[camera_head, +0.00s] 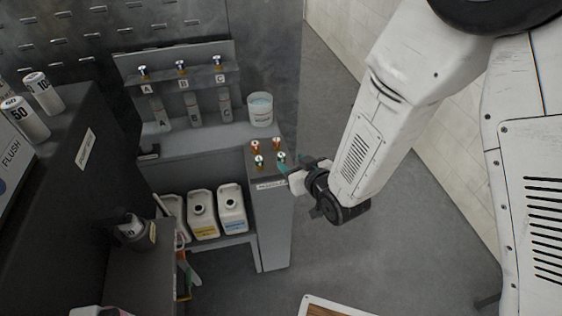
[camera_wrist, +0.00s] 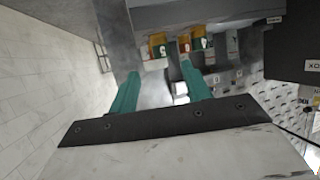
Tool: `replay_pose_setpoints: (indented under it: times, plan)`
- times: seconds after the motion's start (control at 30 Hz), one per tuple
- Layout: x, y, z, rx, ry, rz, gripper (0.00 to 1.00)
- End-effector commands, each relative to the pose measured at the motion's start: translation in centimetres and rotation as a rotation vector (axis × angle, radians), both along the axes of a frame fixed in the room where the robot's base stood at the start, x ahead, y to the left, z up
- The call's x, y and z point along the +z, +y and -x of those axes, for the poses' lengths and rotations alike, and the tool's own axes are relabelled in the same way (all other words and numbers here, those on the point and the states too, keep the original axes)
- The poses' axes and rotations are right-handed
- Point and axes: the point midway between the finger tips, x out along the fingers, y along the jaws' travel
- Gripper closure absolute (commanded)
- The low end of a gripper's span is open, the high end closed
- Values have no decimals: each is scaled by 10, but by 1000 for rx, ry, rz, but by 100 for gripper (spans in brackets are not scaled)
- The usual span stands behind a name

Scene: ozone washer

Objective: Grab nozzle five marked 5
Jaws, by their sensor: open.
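Several small nozzles stand on top of a narrow grey stand in the head view. Two have orange-copper tops, the far left one (camera_head: 255,146) and the far right one (camera_head: 277,143). The near left nozzle (camera_head: 259,161) and near right nozzle (camera_head: 281,158) look paler, with greenish parts. I cannot read their numbers there. My gripper (camera_head: 287,172) is beside the stand's right edge, close to the near right nozzle. In the wrist view, my gripper's teal fingers (camera_wrist: 158,68) are apart, with nothing held. Coloured nozzle bases with white number tags (camera_wrist: 157,46) lie beyond the tips; the digits are too blurred to tell.
The nozzle stand (camera_head: 272,230) has a label on its front edge. A white tub (camera_head: 260,109) stands behind it. A rack (camera_head: 185,80) holds nozzles and bottles marked A, B and C. White jugs (camera_head: 203,215) sit on the lower shelf. Floor to the right is clear.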

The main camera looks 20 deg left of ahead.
Motion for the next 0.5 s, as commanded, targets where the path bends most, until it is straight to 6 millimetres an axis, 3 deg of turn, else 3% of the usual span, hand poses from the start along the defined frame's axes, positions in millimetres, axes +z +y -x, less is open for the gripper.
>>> replay_pose_setpoints:
  times: [0.5]
  plan:
    - [-31,45,-38,-1,-2,-2,52]
